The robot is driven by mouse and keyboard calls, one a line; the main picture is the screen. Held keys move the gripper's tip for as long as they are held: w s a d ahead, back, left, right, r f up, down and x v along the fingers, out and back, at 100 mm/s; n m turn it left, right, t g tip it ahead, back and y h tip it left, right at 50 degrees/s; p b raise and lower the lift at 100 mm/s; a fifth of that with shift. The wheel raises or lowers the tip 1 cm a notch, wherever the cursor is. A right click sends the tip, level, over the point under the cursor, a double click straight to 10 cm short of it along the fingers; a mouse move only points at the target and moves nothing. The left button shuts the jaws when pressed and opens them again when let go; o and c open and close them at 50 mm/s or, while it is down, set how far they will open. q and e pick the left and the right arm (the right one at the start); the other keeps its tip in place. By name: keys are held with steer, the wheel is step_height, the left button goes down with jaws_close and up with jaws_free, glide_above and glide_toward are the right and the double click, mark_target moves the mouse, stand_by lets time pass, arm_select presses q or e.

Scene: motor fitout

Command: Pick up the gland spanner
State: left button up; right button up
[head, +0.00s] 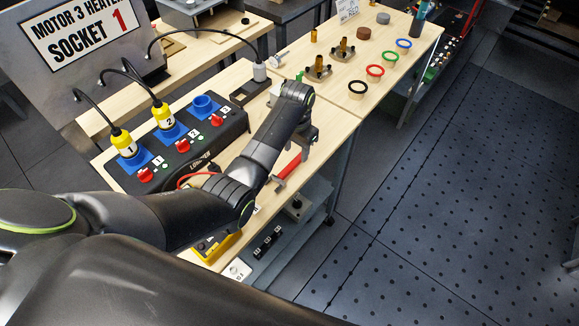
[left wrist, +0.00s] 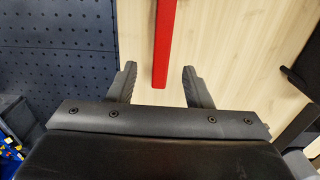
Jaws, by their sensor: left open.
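The gland spanner shows as a red handle (head: 289,166) near the table's right edge, with a grey end at its lower left, partly hidden by my left arm. In the left wrist view the red bar (left wrist: 163,40) runs out of the top of the picture, and its near end lies between the two fingertips. My left gripper (head: 308,142) is open over the handle's end; in the left wrist view its fingers (left wrist: 159,72) stand apart on both sides of the bar with gaps. Nothing is gripped. My right gripper is out of view.
A black socket box (head: 190,150) with yellow plugs and red switches stands left of my arm. Rings, including a red ring (head: 375,71), and brass fittings (head: 344,46) lie on the far table. Perforated dark floor (head: 450,190) is clear at right.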

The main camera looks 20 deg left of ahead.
mark_target(294, 162)
arm_select(q)
steer(key=shift+s+a+f+p, duration=0.15)
steer(key=shift+f+p, duration=0.25)
steer(key=shift+f, duration=1.85)
steer(key=shift+c, duration=0.2)
jaws_close()
